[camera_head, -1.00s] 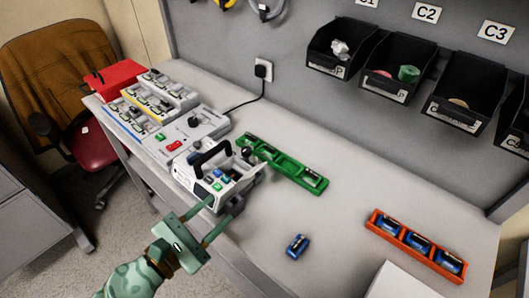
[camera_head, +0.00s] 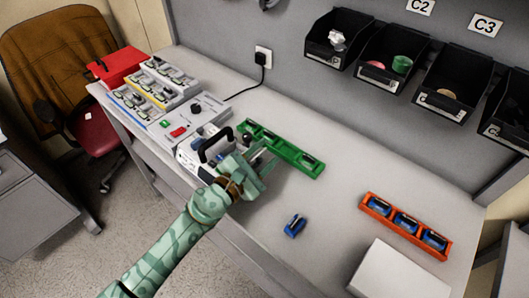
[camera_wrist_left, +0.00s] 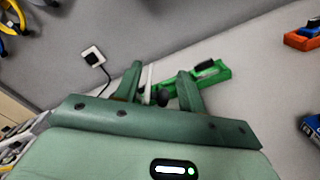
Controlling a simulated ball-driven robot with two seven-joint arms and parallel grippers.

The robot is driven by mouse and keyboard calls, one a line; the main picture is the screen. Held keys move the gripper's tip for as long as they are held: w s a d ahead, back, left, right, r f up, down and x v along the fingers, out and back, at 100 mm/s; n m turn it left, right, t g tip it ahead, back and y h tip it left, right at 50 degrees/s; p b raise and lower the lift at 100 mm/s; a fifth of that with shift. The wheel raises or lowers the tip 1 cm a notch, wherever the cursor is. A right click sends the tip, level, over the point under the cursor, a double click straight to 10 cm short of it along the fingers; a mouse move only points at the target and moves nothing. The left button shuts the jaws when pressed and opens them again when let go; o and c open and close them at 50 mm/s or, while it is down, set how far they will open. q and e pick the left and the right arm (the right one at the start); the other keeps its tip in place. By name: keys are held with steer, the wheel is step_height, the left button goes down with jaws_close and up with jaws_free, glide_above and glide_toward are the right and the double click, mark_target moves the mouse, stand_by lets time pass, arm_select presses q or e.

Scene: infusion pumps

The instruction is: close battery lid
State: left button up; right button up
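The infusion pump (camera_head: 189,160), a light-coloured unit with a black handle (camera_head: 213,143), stands on the bench left of centre. My left gripper (camera_head: 263,152) is over the pump's right end, close to the green tray. Its two fingers stand apart in the left wrist view (camera_wrist_left: 160,88). A narrow white edge and a black knob (camera_wrist_left: 162,98) show between or just beyond them; I cannot tell whether they touch. The gripper and my forearm hide the pump's right side, and I cannot make out the battery lid. My right gripper is in neither view.
A green tray (camera_head: 292,154) with batteries lies behind the gripper. A loose blue battery (camera_head: 294,226) lies on the bench. An orange tray (camera_head: 405,228) of blue batteries and a white box (camera_head: 398,272) are at right. Black bins (camera_head: 385,60) hang on the wall.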

arm_select(q)
steer(key=shift+w+d, duration=0.1)
steer(key=shift+w, duration=0.1)
steer(key=shift+c, duration=0.3)
jaws_close()
